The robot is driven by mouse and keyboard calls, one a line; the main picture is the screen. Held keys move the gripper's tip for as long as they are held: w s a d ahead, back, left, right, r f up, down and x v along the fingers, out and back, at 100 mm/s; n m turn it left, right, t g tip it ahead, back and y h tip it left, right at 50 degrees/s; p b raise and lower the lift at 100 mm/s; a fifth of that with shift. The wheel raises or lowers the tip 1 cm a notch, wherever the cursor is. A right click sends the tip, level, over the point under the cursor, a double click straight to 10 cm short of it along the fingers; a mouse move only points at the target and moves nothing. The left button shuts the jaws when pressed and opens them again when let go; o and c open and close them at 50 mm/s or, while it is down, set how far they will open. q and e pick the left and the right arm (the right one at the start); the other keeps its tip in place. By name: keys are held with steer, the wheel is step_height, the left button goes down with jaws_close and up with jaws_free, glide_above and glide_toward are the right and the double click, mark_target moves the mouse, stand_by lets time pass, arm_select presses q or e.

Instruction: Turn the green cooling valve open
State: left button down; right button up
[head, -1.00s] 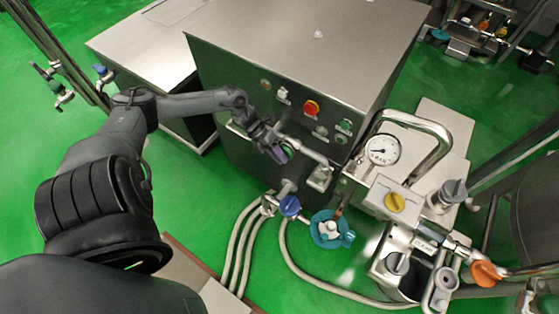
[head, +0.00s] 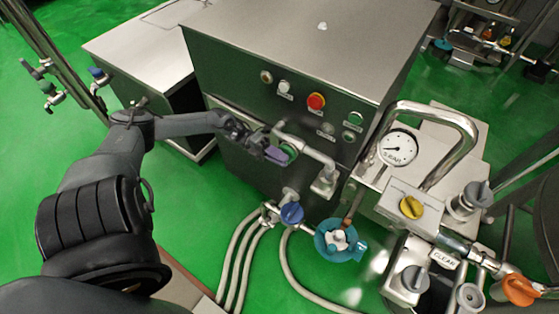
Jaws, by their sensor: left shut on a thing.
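The green cooling valve (head: 289,150) sits at the end of a steel pipe on the front of the steel cabinet. Only a small part of its green handle shows. My left gripper (head: 278,155), with purple fingertips, is at the handle and shut on it, hiding most of it. The exact angle of the handle is hard to tell. My right gripper is not in view.
The steel cabinet (head: 300,45) carries a red button (head: 316,102) and other controls above the valve. A bent pipe (head: 310,149) runs right of the gripper. Below are a blue valve (head: 291,213) and hoses (head: 238,258). A pressure gauge (head: 397,148) stands to the right.

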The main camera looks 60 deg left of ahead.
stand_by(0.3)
arm_select(q)
steer(key=c, duration=1.1)
jaws_free()
steer(key=shift+c, duration=0.2)
steer(key=b+v, duration=0.2)
steer(key=v, duration=0.8)
steer(key=shift+s+a, duration=0.2)
steer(key=shift+a, duration=0.15)
steer(key=shift+f, duration=0.2)
